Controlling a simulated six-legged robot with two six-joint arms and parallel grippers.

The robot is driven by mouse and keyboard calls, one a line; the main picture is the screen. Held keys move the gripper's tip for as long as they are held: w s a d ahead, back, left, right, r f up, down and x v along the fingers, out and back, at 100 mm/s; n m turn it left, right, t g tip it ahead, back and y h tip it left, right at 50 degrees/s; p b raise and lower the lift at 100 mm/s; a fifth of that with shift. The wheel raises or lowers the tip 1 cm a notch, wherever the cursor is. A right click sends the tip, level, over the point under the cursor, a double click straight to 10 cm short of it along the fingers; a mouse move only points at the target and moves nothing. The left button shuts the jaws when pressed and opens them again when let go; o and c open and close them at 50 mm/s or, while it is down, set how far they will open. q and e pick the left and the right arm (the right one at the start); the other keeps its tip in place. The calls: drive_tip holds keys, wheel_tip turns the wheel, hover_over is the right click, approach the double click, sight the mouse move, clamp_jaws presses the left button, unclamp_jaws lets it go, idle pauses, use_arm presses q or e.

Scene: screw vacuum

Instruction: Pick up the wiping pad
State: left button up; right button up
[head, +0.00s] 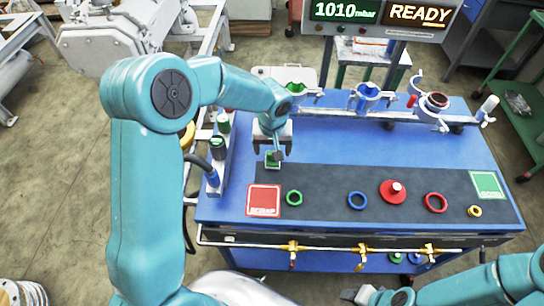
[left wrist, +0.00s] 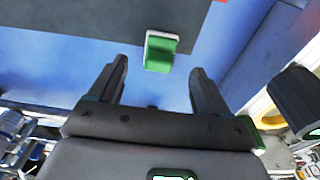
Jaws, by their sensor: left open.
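The wiping pad, a small green and white block, appears to be the piece (head: 272,160) at the far left edge of the dark mat on the blue table. In the left wrist view the pad (left wrist: 161,52) lies just beyond the fingertips, between their lines. My left gripper (head: 271,148) is open and empty close above the pad, partly covering it in the head view. Its two dark fingers (left wrist: 158,68) are spread wide and apart from the pad. My right gripper (head: 364,295) is low at the bottom edge, its jaws unclear.
A rack of bottles (head: 218,148) stands left of the gripper.

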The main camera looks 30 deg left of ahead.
use_arm(q)
drive_tip(key=f, duration=0.1)
drive_tip(key=f+p, duration=0.1)
drive_tip(key=f, duration=0.1)
drive_tip(key=w+f, duration=0.1)
drive_tip(key=f, duration=0.1)
drive_tip(key=shift+w+a, duration=0.1)
drive_tip(key=shift+a, duration=0.15)
drive_tip(key=shift+f, duration=0.15)
drive_tip(key=shift+w+f, duration=0.1)
drive_tip(key=shift+c, duration=1.2)
drive_tip(key=c, duration=0.9)
wheel_tip(320, 180, up, 20)
drive_tip(key=b, duration=0.1)
